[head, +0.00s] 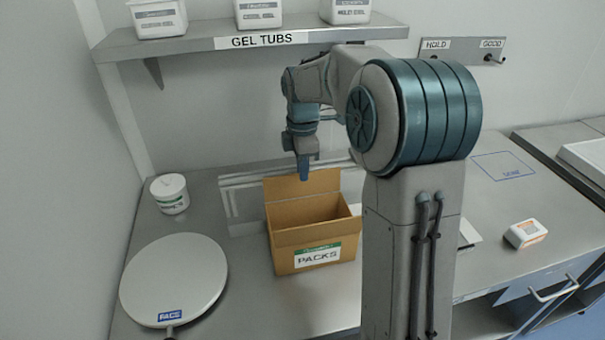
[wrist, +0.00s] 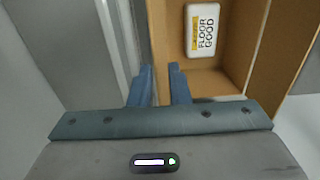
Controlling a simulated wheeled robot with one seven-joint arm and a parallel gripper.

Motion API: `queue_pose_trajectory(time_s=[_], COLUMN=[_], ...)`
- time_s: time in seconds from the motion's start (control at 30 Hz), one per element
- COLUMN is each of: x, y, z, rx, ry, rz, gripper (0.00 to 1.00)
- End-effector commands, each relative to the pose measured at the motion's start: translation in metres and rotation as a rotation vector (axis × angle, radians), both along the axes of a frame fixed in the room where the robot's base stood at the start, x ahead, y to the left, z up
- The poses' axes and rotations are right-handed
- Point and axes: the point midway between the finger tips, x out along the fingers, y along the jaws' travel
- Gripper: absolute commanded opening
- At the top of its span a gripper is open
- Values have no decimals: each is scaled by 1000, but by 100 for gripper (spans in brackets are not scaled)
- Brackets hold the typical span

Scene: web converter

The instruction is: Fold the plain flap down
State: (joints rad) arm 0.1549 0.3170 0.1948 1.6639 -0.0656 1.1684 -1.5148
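An open brown cardboard box (head: 312,236) with a "PACKS" label on its front stands on the steel bench. Its plain back flap (head: 285,192) stands up, tilted slightly. My gripper (head: 304,178) points down at the top edge of this flap. In the wrist view my gripper (wrist: 161,66) has its two blue fingers apart, with the brown edge of the box or flap running between them. Whether either finger touches the cardboard I cannot tell. A white and yellow pack (wrist: 204,31) reading "FLOOR GOOD" lies inside the box.
A shelf (head: 205,43) with gel tubs hangs behind. An orange-and-white device (head: 525,233) lies at the right. My arm hides the bench right of the box.

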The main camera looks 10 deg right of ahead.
Motion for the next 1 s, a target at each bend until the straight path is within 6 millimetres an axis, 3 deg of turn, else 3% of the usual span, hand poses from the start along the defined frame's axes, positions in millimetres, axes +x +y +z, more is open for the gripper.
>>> queue_pose_trajectory(time_s=[0.2, 0.53, 0.6, 1.0], x=[0, 0, 0, -1], y=[0, 0, 0, 0], z=[-21, -25, -24, -25], rx=[0, 0, 0, 0], ry=[0, -1, -1, -22], rz=[0, 0, 0, 0], gripper=[16, 16, 0, 0])
